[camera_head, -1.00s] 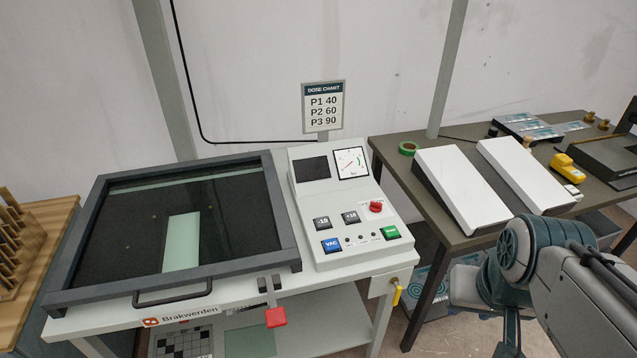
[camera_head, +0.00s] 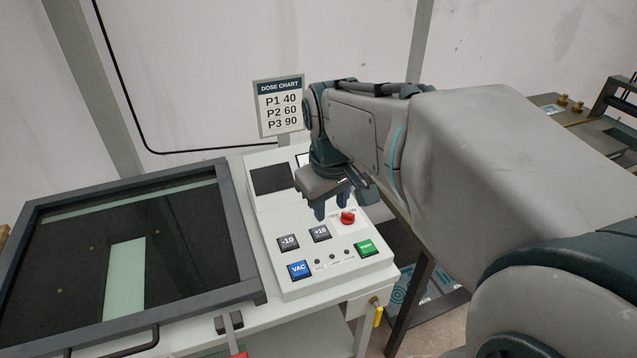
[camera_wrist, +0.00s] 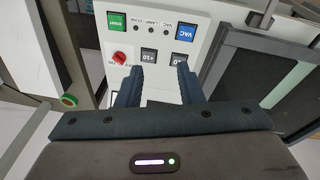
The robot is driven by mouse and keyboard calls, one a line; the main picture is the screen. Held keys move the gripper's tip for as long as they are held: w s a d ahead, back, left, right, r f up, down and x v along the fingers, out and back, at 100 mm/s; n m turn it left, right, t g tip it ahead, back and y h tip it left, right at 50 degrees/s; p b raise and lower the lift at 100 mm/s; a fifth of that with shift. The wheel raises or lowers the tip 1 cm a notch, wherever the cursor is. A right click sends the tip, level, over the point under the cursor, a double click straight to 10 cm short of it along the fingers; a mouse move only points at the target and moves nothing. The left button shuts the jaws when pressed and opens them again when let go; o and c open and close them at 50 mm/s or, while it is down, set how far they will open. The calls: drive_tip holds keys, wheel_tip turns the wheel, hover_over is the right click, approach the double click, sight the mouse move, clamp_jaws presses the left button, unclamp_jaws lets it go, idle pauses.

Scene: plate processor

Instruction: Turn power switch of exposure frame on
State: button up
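The exposure frame (camera_head: 246,226) stands at the left, its dark glass lid shut. Its control panel (camera_head: 285,215) has a red rotary knob (camera_head: 348,217) at the right, a blue VAC button (camera_head: 299,269), a green button (camera_head: 366,247) and grey -10 and +10 buttons. In the wrist view the red knob (camera_wrist: 119,58) is left of my fingers. My gripper (camera_head: 332,208) points down above the panel, left of the knob and beyond the +10 button. Its two fingers are apart with nothing between them. In the wrist view my gripper (camera_wrist: 159,72) hides part of the panel.
A dose chart sign (camera_head: 279,106) stands behind the panel. My arm covers most of the table at the right. A yellow valve handle (camera_head: 378,316) sticks out below the panel's right side. The exposure frame's front handle (camera_head: 120,345) juts forward.

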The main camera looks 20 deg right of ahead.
drive_tip(key=w+d+f+n+g+b, duration=0.1)
drive_tip(key=w+d+f+n+b, duration=0.25)
drive_tip(key=w, duration=0.55)
drive_tip(key=n+g+b, duration=0.1)
drive_tip(key=n+b, duration=0.2)
approach(348, 214)
drive_tip(key=shift+y, duration=0.4)
drive_tip(key=f, duration=0.8)
drive_tip(key=shift+w+d+f, duration=0.2)
drive_tip(key=shift+d+f, duration=0.05)
drive_tip(key=shift+d, duration=0.15)
clamp_jaws()
